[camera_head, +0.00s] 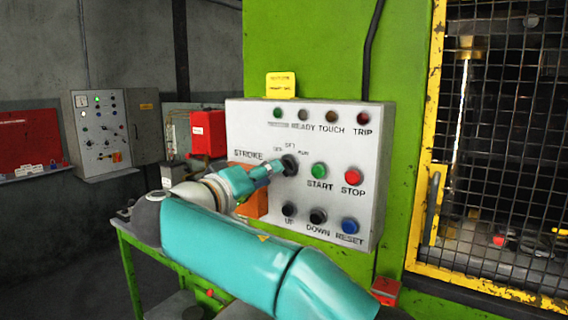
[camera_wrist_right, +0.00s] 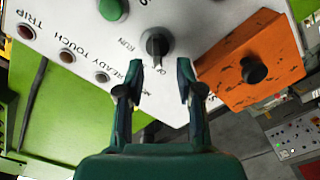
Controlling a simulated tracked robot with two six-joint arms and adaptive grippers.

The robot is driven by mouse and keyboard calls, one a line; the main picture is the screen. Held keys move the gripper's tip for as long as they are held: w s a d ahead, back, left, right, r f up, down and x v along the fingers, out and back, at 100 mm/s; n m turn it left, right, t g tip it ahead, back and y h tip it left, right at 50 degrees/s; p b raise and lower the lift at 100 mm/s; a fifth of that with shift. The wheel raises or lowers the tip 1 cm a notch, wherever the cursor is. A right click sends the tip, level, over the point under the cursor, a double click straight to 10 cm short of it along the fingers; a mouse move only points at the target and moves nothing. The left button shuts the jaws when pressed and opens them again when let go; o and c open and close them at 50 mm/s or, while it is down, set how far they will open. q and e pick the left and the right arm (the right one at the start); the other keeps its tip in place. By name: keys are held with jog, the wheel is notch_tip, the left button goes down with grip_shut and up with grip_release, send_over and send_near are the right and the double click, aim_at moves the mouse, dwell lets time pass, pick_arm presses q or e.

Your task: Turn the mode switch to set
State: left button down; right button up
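The mode switch (camera_head: 290,165) is a black rotary knob on the white control panel (camera_head: 240,125), with SET, OFF and RUN lettering around it. In the right wrist view the knob (camera_wrist_right: 157,43) shows a raised handle pointing down the picture, roughly toward the OFF lettering; its exact setting is hard to tell. My right gripper (camera_head: 274,171) reaches the knob from the left in the head view. In the wrist view the right gripper (camera_wrist_right: 158,68) has its fingers apart, one either side of the knob's line, with the tips just short of it. My left gripper is not in view.
The green START button (camera_head: 319,171) and red STOP button (camera_head: 353,177) are right of the knob. An orange box (camera_wrist_right: 250,62) with a black knob is beside the panel. UP, DOWN and RESET buttons are below. A yellow-framed mesh guard (camera_head: 435,130) stands at right.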

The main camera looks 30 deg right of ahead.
jog(key=p+x, duration=0.1)
jog(key=x, duration=0.3)
jog(key=shift+w+d, duration=0.1)
jog(key=shift+d, duration=0.1)
